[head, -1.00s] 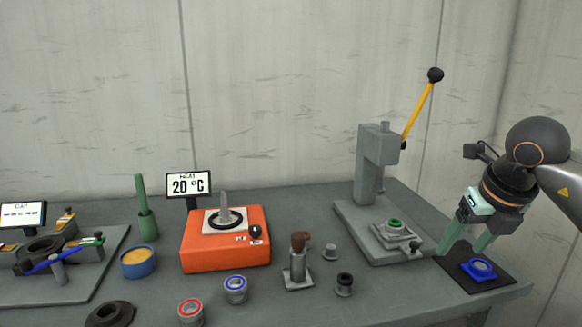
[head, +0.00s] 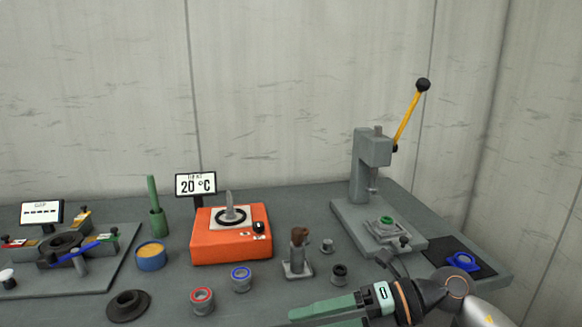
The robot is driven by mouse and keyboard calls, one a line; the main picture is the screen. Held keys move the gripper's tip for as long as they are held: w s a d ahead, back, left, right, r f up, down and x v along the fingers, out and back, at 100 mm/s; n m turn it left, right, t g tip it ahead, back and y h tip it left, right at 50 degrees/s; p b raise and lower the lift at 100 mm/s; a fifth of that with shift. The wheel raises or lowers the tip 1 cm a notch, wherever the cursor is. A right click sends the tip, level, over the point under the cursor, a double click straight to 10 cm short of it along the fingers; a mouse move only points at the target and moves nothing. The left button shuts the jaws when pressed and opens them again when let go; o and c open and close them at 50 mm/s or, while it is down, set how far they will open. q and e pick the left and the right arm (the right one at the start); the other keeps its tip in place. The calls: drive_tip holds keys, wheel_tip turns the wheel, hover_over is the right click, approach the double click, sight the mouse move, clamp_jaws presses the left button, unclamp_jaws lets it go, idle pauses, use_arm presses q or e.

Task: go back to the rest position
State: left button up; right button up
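My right gripper (head: 312,314) is low at the bottom right of the head view, in front of the workbench's right half. Its green fingers point left. They are seen nearly side-on and partly cut by the bottom edge, but look apart with nothing between them. The blue ring part (head: 462,262) lies on the black mat (head: 488,265) at the bench's right end, clear of the gripper. My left gripper is not in view.
The grey press (head: 371,165) with its yellow lever stands at the back right. An orange heater (head: 212,247) stands mid-bench. A post on a base (head: 298,262), small collars and rings (head: 202,301) stand near the gripper. The fixture plate (head: 100,275) is at left.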

drive_tip(key=w+d+f+m+t+h+p, duration=0.1)
drive_tip(key=d+f+m+t+h+p, duration=0.25)
drive_tip(key=m+t, duration=0.8)
drive_tip(key=w+d+f+m+t+h, duration=0.15)
drive_tip(key=d+f+m+t, duration=0.35)
drive_tip(key=m, duration=1.1)
drive_tip(key=s+d+f+m+g+h+p, duration=0.1)
drive_tip(key=s+d+f+m+g+h, duration=0.1)
drive_tip(key=s+f, duration=0.7)
drive_tip(key=s+d+f+m+g+h+p, duration=0.1)
drive_tip(key=s+f+m+g+h, duration=0.4)
drive_tip(key=f, duration=0.7)
drive_tip(key=s+d+m, duration=0.1)
drive_tip(key=s+m, duration=0.1)
drive_tip(key=s, duration=0.2)
drive_tip(key=shift+s+d+f, duration=0.15)
drive_tip(key=shift+d+f, duration=0.05)
drive_tip(key=shift+d, duration=0.2)
